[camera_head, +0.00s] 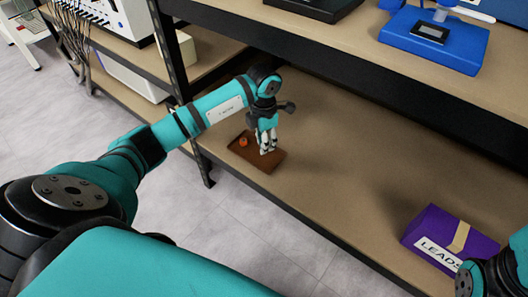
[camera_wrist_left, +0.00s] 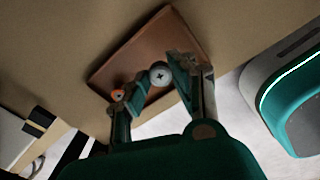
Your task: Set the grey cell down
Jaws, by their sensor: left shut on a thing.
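My left gripper (camera_head: 267,142) reaches down over a brown tray (camera_head: 262,168) on the lower shelf. It is shut on the grey cell (camera_wrist_left: 160,75), whose round top with a cross-shaped mark shows between the fingers in the left wrist view. The left gripper (camera_wrist_left: 150,85) covers part of the tray (camera_wrist_left: 140,50) there. I cannot tell whether the cell touches the tray. My right gripper is not in view.
A purple box (camera_head: 450,237) labelled "LEADS" sits at the right on the lower shelf (camera_head: 340,170). A blue device (camera_head: 433,40) stands on the upper shelf. A dark upright post (camera_head: 172,60) is close behind my left arm. The shelf between tray and box is clear.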

